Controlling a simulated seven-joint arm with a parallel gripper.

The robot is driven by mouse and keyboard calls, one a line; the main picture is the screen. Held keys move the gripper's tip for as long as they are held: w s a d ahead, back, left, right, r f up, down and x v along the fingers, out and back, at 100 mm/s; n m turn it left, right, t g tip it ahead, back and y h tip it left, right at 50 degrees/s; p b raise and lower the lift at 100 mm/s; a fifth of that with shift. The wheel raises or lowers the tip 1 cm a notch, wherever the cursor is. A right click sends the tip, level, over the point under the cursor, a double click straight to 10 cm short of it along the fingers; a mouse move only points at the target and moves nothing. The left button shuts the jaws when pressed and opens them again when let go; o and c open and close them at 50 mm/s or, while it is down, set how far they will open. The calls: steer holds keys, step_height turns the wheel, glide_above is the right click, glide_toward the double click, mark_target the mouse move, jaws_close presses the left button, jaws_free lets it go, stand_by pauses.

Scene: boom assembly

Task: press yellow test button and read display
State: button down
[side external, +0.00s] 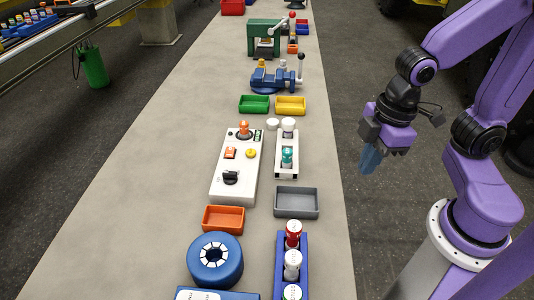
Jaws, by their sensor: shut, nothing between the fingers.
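A white test box (228,188) lies on the long grey bench, left of the bench's middle. The round yellow button (251,153) is on its upper right, next to a square orange button (230,153). A small dark green display (258,136) is at the box's top right; its reading is too small to make out. A black knob (231,177) is at its lower end, and an orange part stands in a socket (244,129) at its upper end. My gripper (370,160), with blue fingers, hangs beyond the bench's right edge, shut and empty, apart from the box.
A white rack (287,163) with a teal-topped part stands right of the box. Green (254,104), yellow (290,105), grey (296,202) and orange (223,219) trays surround them. A blue rack (291,260) and blue round fixture (215,260) sit nearer. The bench's left side is clear.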

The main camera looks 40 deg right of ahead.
steer(key=w+a+f+t+y, duration=0.1)
steer(key=w+a+t, duration=0.1)
steer(key=w, duration=0.7)
steer(key=w+a+f+t+y, duration=0.1)
steer(key=w+a+f, duration=0.15)
steer(key=w, duration=0.75)
steer(key=n+t+y, duration=0.1)
steer(key=n+t, duration=0.1)
steer(key=t, duration=0.2)
glide_above(254, 153)
steer(key=shift+w+f, duration=0.1)
steer(key=shift+f, duration=0.8)
steer(key=shift+f, duration=0.1)
steer(key=shift+f, duration=4.3)
steer(key=shift+f, duration=0.15)
steer(key=shift+f, duration=0.3)
